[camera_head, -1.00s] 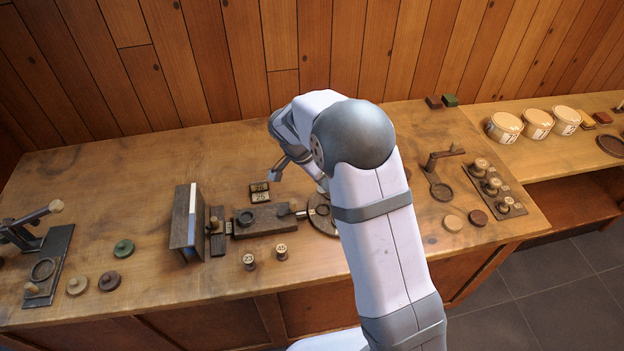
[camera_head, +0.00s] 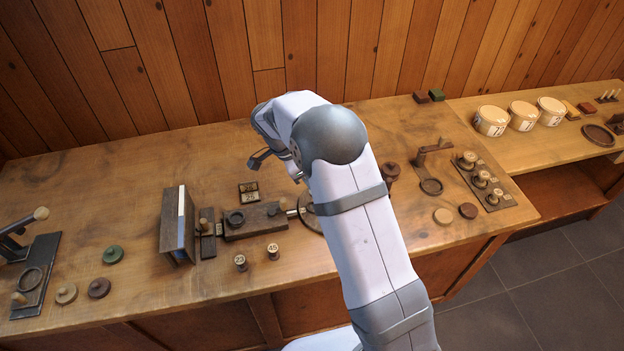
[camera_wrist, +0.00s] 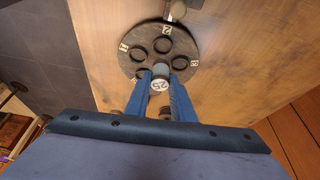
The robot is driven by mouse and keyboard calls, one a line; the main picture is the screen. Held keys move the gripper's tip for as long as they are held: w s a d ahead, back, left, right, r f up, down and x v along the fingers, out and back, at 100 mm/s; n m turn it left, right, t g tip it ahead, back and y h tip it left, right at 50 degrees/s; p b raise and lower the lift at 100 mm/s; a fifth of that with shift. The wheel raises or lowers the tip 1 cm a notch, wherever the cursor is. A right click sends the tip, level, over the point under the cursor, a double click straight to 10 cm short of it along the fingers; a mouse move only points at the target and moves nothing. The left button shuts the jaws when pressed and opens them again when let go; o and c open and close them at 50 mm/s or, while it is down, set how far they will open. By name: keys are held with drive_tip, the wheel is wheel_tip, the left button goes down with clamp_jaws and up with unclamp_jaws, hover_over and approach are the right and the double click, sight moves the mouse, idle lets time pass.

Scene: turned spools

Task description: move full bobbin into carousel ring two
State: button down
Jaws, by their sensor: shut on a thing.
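The carousel (camera_wrist: 185,55) is a dark round disc with several ring-shaped sockets and white number labels, seen in the wrist view. The label 2 (camera_wrist: 167,30) is on its far edge, near a ring (camera_wrist: 162,45). My gripper (camera_wrist: 160,76) has blue fingers shut on a bobbin (camera_wrist: 159,86) whose pale end reads like 25. The bobbin is over the near part of the disc; I cannot tell its height or whether it touches.
A dark block with a ring (camera_head: 255,222) and an upright panel (camera_head: 178,225) stand left of the carousel. Two numbered spools (camera_head: 272,252) stand in front. A number plate (camera_head: 248,193) lies behind. A peg board (camera_head: 483,182) is at right. The back middle of the bench is clear.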

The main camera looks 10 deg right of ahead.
drive_tip(key=shift+f+b, duration=1.15)
drive_tip(key=shift+f, duration=1.1)
drive_tip(key=shift+f+b, duration=0.3)
drive_tip(key=shift+b, duration=0.1)
drive_tip(key=shift+f+b, duration=0.75)
drive_tip(key=shift+b, duration=1)
idle(1.8)
idle(0.4)
drive_tip(key=c, duration=1.4)
unclamp_jaws()
drive_tip(key=shift+c, duration=0.2)
drive_tip(key=shift+r, duration=0.1)
drive_tip(key=shift+r+p, duration=2.45)
drive_tip(key=shift+r, duration=1.75)
